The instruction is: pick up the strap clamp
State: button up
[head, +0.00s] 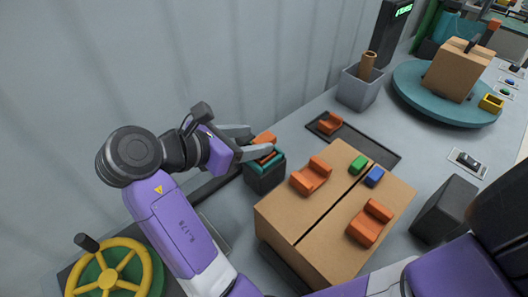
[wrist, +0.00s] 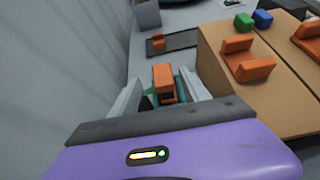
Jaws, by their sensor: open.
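An orange clamp-like part (head: 264,138) sits on a dark holder with a teal top (head: 265,176). My gripper (head: 262,142) is open, with its grey fingers on either side of this part. In the wrist view the orange part (wrist: 164,82) lies between the two fingers, with teal just below and beside it. I cannot tell whether the fingers touch it. Similar orange U-shaped parts sit on the cardboard box, one at its far left (head: 311,175) and one at its near right (head: 370,222). Another orange part (head: 330,124) lies on a black tray.
The cardboard box (head: 290,222) stands close to the right of my gripper, with a green block (head: 357,164) and a blue block (head: 374,176) on top. The black tray (head: 372,146) lies behind it. A grey bin (head: 358,91) and a teal turntable (head: 415,98) stand farther back.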

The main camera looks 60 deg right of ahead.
aim_at(273, 138)
jog(key=shift+x, duration=3.5)
jog(key=shift+s, duration=0.2)
grip_shut()
